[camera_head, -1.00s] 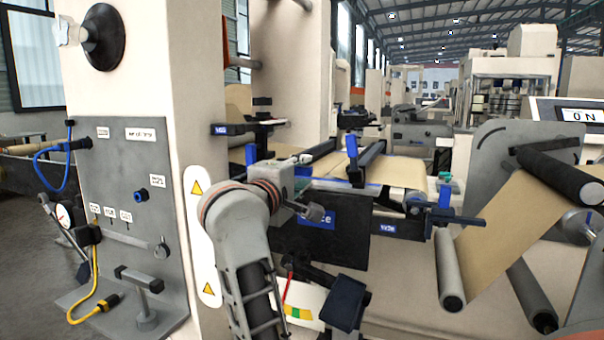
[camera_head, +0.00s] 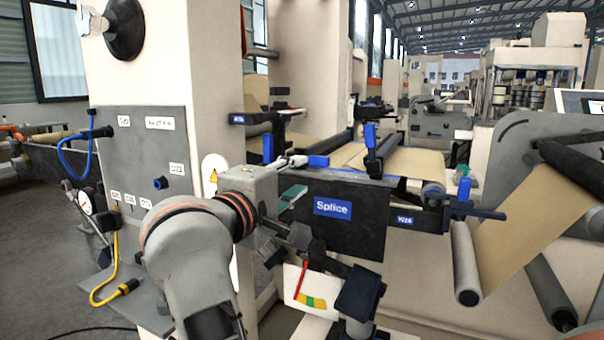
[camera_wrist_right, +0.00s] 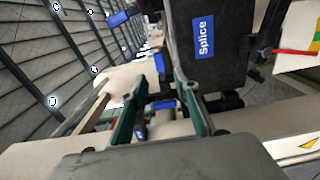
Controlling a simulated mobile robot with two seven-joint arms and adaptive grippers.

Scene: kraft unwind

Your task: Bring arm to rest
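My right arm comes up from the bottom of the head view, left of the middle. Its gripper (camera_head: 293,197) is in front of the splice unit, left of the blue Splice label (camera_head: 332,208). In the right wrist view the two dark green fingers of my right gripper (camera_wrist_right: 157,92) stand apart, and I see nothing held between them. Machine parts show through the gap. The same Splice label (camera_wrist_right: 204,38) is to the right of the fingers there. My left gripper is not in view.
A grey panel (camera_head: 150,210) with blue and yellow cables stands on the left. A dark block (camera_head: 358,292) and a card with a red pointer (camera_head: 306,284) are below the splice unit. Paper web (camera_head: 540,215) and rollers (camera_head: 466,265) are on the right.

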